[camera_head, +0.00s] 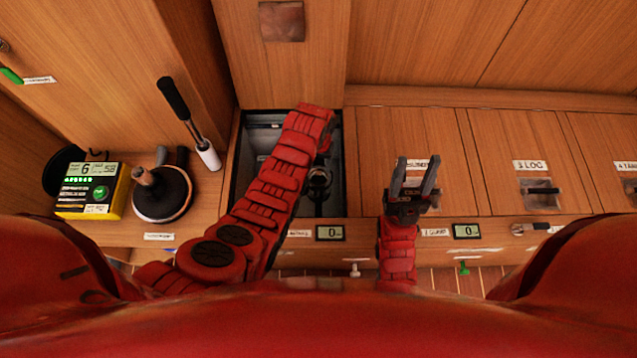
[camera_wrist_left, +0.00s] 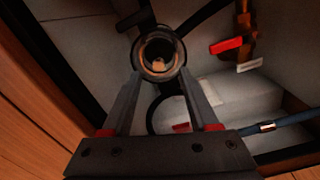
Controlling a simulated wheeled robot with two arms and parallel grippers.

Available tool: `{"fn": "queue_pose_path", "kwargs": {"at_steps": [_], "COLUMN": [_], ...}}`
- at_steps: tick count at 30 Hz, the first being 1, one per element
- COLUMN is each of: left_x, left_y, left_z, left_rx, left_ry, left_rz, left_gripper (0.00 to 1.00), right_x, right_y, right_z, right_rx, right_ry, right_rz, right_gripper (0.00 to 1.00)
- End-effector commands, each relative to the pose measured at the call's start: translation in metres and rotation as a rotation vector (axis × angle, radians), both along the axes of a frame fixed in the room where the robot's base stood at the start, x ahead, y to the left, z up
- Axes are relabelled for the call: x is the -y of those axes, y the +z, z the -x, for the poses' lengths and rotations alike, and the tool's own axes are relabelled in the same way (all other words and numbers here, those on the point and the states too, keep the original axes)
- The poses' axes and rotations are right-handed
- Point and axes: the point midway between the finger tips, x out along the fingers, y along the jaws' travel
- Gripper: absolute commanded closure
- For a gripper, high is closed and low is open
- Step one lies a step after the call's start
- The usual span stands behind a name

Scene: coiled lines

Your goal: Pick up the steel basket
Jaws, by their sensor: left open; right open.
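My left gripper (camera_wrist_left: 161,78) is open over an uncovered compartment in the bench. Its fingertips are at the near edge of a round fitting (camera_wrist_left: 158,52) with a coppery rim and a dark, open middle. A small pale tan spot shows inside the opening. I cannot tell whether this fitting holds the steel basket; no basket shows clearly in either view. In the head view the left arm (camera_head: 275,185) reaches into the compartment and hides part of it. My right gripper (camera_head: 415,175) is open and empty, above the closed panels to the right.
Black arms or straps run out from the fitting. A red-handled valve (camera_wrist_left: 226,45) and a blue hose (camera_wrist_left: 275,132) are nearby in the compartment. A yellow display box (camera_head: 90,190) and a round dark-topped object (camera_head: 162,195) stand left of the opening. Wooden panels (camera_head: 540,150) lie right.

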Motion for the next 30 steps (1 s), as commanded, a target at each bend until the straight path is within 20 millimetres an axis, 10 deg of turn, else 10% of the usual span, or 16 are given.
{"fn": "queue_pose_path", "kwargs": {"at_steps": [15,25,30], "left_x": [0.001,0.001,0.001], "left_y": [-0.04,-0.04,-0.04], "left_z": [0.003,0.003,0.003], "left_rx": [0.001,0.0,0.0], "left_ry": [0.0,0.0,0.0], "left_rz": [0.0,0.0,0.0], "left_gripper": [0.42,1.0,1.0], "right_x": [0.0,0.0,0.0], "right_y": [-0.014,-0.014,-0.014], "right_z": [0.0,0.0,0.0], "right_rx": [0.0,0.0,0.0], "right_ry": [0.0,0.0,0.0], "right_rz": [0.0,0.0,0.0], "right_gripper": [0.5,0.5,0.5]}}
